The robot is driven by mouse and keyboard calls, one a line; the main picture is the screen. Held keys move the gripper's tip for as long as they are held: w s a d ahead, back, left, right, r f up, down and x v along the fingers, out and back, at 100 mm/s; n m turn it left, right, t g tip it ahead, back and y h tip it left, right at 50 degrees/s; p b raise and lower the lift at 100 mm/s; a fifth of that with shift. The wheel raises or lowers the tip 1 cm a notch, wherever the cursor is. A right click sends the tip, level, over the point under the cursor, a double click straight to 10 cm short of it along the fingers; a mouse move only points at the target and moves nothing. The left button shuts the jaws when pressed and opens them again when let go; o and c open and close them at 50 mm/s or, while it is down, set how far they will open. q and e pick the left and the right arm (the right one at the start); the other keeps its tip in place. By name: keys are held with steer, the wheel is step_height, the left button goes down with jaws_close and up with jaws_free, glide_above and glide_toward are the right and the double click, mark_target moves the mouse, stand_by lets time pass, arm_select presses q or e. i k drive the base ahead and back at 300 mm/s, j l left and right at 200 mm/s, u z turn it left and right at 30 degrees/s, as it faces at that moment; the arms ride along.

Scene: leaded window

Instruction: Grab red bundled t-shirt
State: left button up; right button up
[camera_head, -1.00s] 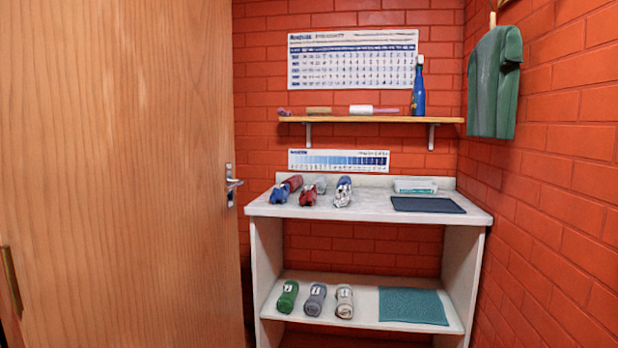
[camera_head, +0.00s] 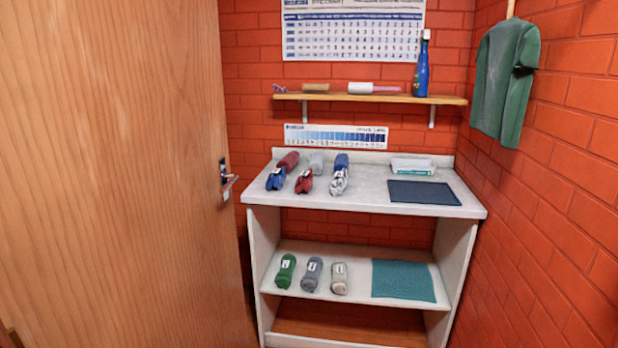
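A red bundled t-shirt (camera_head: 304,181) lies on the white top of the shelf unit (camera_head: 375,202), in the front row between a blue bundle (camera_head: 276,179) and a silver-white patterned bundle (camera_head: 338,182). A second, darker red bundle (camera_head: 289,161) lies behind, at the back left of the group. Neither of my grippers shows in the head view.
A wooden door (camera_head: 110,170) with a metal handle (camera_head: 227,180) fills the left side. A dark mat (camera_head: 424,192) and a white stack (camera_head: 413,167) lie on the right of the top. The lower shelf holds green (camera_head: 286,270), grey (camera_head: 312,274) and beige (camera_head: 339,278) bundles and a teal mat (camera_head: 403,280).

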mark_target(304, 182)
steer(key=i+z, duration=0.1)
steer(key=i, duration=1.05)
